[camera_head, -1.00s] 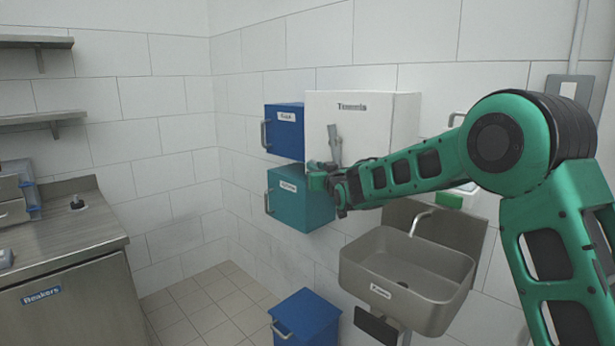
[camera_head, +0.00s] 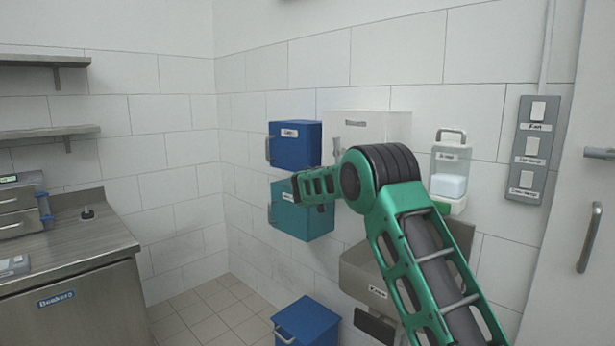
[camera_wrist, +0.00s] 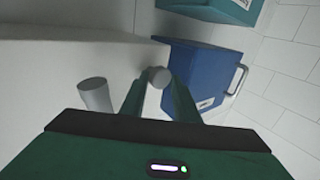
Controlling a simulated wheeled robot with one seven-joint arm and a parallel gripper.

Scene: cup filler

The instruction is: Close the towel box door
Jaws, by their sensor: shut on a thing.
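The white towel box (camera_head: 385,126) hangs on the tiled wall in the head view, its lower part hidden behind my arm. A grey handle (camera_head: 336,143) shows at its left front. In the wrist view, a white panel of the box (camera_wrist: 75,50) fills the left side. My gripper (camera_wrist: 160,88) is shut on a grey round-ended bar (camera_wrist: 159,76), which looks like the box's handle. A second grey post (camera_wrist: 95,96) stands to its left. I cannot tell whether the door is flush with the box.
A blue box (camera_head: 295,145) and a teal box (camera_head: 302,222) hang left of the towel box; the blue one also shows close to my fingers in the wrist view (camera_wrist: 200,70). A sink (camera_head: 365,280), a dispenser (camera_head: 450,165) and a blue bin (camera_head: 308,322) are nearby.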

